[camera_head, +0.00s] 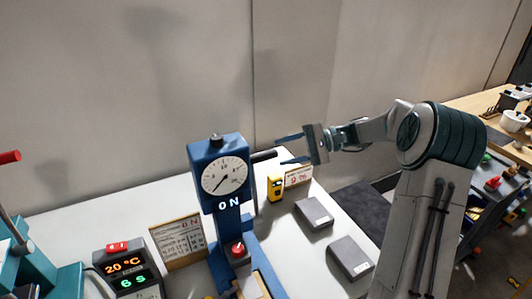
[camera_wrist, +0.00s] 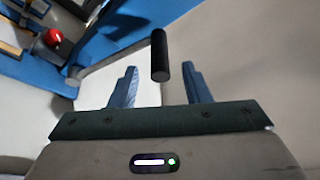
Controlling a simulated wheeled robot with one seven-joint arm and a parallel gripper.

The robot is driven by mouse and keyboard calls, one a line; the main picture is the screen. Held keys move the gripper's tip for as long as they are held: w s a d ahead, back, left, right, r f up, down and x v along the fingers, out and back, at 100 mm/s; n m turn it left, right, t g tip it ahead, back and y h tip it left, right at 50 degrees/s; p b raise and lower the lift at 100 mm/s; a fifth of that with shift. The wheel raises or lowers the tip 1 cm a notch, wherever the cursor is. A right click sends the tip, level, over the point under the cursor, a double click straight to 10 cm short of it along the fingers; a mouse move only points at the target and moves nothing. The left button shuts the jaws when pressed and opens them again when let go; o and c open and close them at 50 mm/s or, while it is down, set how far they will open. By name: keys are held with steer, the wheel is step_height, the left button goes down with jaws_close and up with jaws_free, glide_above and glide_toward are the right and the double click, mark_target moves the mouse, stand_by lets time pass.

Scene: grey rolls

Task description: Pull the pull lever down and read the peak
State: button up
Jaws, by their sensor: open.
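The blue force tester (camera_head: 214,168) stands on the bench in the head view. Its round white dial (camera_head: 224,177) has a needle pointing to the lower left, and the display below reads "0 N" (camera_head: 229,204). The pull lever's black handle (camera_head: 264,156) sticks out from the tester's right side. In the wrist view the handle (camera_wrist: 159,55) points toward me, its near end between the two blue fingertips with space on both sides. My gripper (camera_head: 287,149) is open and empty at the handle's free end, to the right of the tester. It also shows in the wrist view (camera_wrist: 160,72).
A printed card (camera_head: 178,241) and a display reading "20 °C" and "6 S" (camera_head: 127,273) stand left of the tester. A yellow device (camera_head: 275,188), a small sign (camera_head: 298,176) and two grey blocks (camera_head: 314,213) (camera_head: 350,258) are on the right. A red knob (camera_head: 238,250) sits at the tester's base.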

mark_target(266, 156)
steer(key=p+x, duration=0.1)
steer(key=x, duration=0.5)
jaws_close()
